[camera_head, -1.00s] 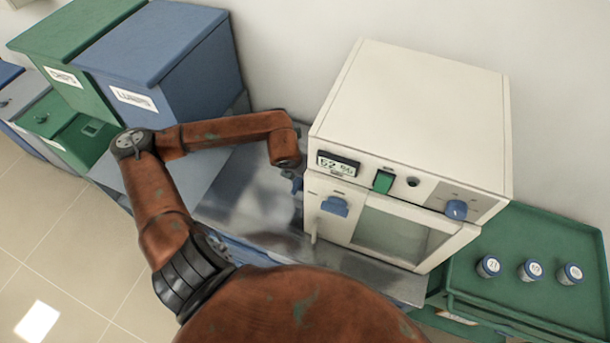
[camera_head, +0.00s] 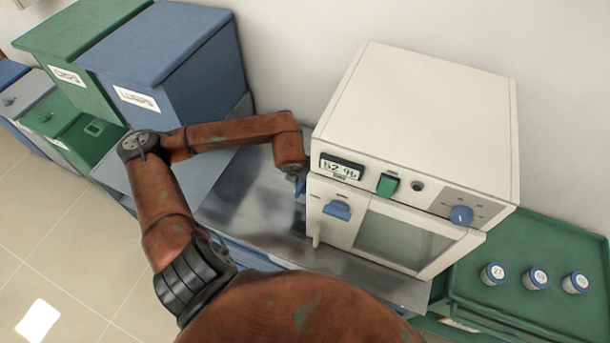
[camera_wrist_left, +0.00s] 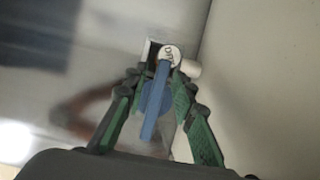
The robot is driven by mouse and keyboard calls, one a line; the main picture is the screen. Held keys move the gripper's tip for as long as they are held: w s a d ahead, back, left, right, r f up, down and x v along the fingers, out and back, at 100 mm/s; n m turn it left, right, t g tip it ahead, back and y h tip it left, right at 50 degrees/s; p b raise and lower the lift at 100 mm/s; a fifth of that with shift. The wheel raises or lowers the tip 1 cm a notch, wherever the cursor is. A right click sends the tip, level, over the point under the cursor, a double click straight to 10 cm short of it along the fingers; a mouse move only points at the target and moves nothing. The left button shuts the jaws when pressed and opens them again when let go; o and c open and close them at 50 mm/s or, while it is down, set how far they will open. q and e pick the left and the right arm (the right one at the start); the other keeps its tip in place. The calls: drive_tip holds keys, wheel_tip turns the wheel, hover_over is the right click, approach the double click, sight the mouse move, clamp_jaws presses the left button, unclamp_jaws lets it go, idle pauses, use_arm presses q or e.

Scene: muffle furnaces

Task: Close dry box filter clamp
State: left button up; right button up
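A blue lever (camera_wrist_left: 157,105) with a round white cap (camera_wrist_left: 171,53) bearing dark lettering shows in the left wrist view; I take it for the filter clamp. My left gripper (camera_wrist_left: 157,80) has its green-and-black fingers on either side of the lever, with gaps between them and it. It looks open around the lever. In the head view, a small blue part (camera_head: 299,186) shows below the end of my left arm, beside the left side of the white furnace (camera_head: 420,120). The fingers are mostly hidden there. My right gripper is out of view.
The furnace has a blue door handle (camera_head: 337,210), a green switch (camera_head: 387,185) and a blue knob (camera_head: 461,215). A green tray (camera_head: 530,240) with three small jars stands at right.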

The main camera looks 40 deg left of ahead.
sight(299, 189)
use_arm(q)
drive_tip(key=shift+o, duration=0.2)
drive_tip(key=v, duration=1.2)
drive_tip(key=shift+w, duration=0.1)
idle(0.4)
